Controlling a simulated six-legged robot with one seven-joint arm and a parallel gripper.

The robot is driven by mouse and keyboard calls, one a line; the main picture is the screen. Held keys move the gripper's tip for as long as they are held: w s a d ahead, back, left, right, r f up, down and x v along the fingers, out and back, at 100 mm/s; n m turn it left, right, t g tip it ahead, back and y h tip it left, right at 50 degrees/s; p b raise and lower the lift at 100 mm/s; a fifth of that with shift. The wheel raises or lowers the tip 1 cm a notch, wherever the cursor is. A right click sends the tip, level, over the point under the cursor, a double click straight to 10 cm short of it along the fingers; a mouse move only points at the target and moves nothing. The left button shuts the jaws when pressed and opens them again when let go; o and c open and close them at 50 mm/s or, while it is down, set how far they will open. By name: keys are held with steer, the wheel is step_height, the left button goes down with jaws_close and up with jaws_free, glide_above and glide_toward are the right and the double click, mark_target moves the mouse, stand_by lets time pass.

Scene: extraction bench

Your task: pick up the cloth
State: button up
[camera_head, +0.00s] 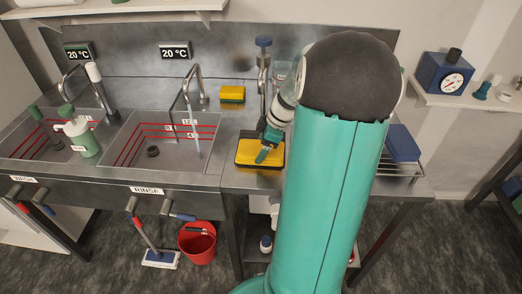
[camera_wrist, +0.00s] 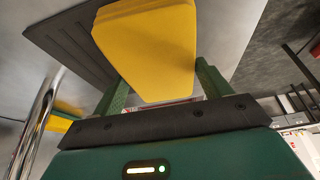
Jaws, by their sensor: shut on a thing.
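The cloth (camera_wrist: 148,45) is a thick yellow folded piece, seen in the wrist view between my two green fingers. My gripper (camera_wrist: 162,85) is shut on it, with a finger against each side. In the head view the yellow cloth (camera_head: 245,153) shows over a dark mat (camera_head: 238,165) on the steel bench right of the sinks. My gripper (camera_head: 268,146) reaches down onto it and hides part of it. I cannot tell whether the cloth touches the mat. The grooved dark mat also shows behind it in the wrist view (camera_wrist: 68,45).
Another yellow block (camera_head: 232,93) lies at the back of the bench. A tap (camera_head: 189,85) and a blue-topped upright piece (camera_head: 263,60) stand near my arm. The rinse sink (camera_head: 165,150) is to the left. A wire rack with a blue item (camera_head: 402,143) is at the right.

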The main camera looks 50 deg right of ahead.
mark_target(257, 148)
steer(key=shift+r, duration=0.5)
step_height(257, 148, up, 2)
steer(key=shift+r, duration=0.1)
steer(key=shift+s+a+r, duration=1.25)
steer(key=shift+a+r, duration=0.4)
steer(key=shift+a, duration=0.35)
steer(key=shift+s+a+r, duration=1.25)
steer(key=shift+a+r, duration=0.35)
steer(key=shift+a, duration=0.35)
steer(key=shift+s+a+r, duration=1.25)
steer(key=shift+a+r, duration=0.4)
steer(key=shift+a, duration=0.35)
